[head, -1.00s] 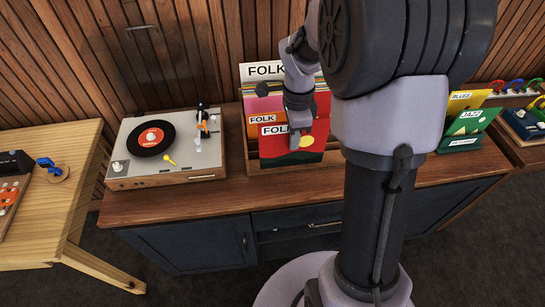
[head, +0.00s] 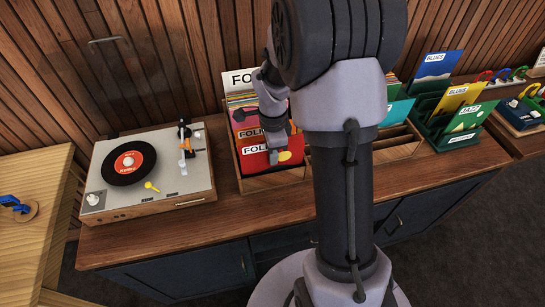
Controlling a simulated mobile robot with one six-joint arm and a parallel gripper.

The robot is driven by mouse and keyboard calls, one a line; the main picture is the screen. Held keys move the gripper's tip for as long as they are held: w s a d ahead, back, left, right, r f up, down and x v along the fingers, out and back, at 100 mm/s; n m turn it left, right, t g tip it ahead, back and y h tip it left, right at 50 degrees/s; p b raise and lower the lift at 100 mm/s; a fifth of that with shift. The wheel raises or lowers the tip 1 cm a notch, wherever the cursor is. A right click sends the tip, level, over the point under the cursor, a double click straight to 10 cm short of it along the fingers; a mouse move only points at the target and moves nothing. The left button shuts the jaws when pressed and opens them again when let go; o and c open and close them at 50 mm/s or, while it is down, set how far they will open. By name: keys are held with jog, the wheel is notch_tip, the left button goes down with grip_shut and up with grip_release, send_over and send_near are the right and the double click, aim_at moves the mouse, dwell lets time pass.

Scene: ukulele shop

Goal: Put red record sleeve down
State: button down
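A red record sleeve (head: 262,164) with a white FOLK label and a yellow disc is at the front of the wooden sleeve crate (head: 237,172). It leans among other folk sleeves, its lower edge near the crate's front. My gripper (head: 281,138) is at this sleeve, just above the yellow disc, and covers part of it. The fingers are small and partly hidden, so I cannot see whether they grip the sleeve or are apart from it.
A turntable (head: 195,169) with a black record (head: 115,170) stands left of the crate on the wooden cabinet (head: 150,240). Blues and jazz sleeves (head: 465,118) stand in racks to the right. My arm hides the middle of the counter. The counter's front strip is clear.

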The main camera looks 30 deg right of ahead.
jog(key=shift+f+b, duration=0.55)
jog(key=shift+b, duration=0.05)
jog(key=c, duration=1.6)
grip_release()
notch_tip(320, 180, up, 13)
jog(key=p, duration=0.5)
jog(key=shift+f, duration=0.1)
jog(key=s+a+r+n+t, duration=0.3)
jog(key=s+a+r+n, duration=0.5)
jog(key=a+r, duration=0.25)
jog(key=s+a+r+n+t, duration=0.1)
jog(key=s+a+n, duration=0.1)
jog(key=s+n, duration=0.1)
jog(key=s+a+n+t+y, duration=0.1)
jog(key=s+a+n, duration=0.1)
jog(key=s+n, duration=0.1)
jog(key=s+a+r+n+y, duration=0.1)
jog(key=s+a+n, duration=0.1)
jog(key=s+n, duration=0.1)
jog(key=shift+s+r+t, duration=0.1)
jog(key=shift+r+t, duration=0.25)
jog(key=shift+t, duration=0.05)
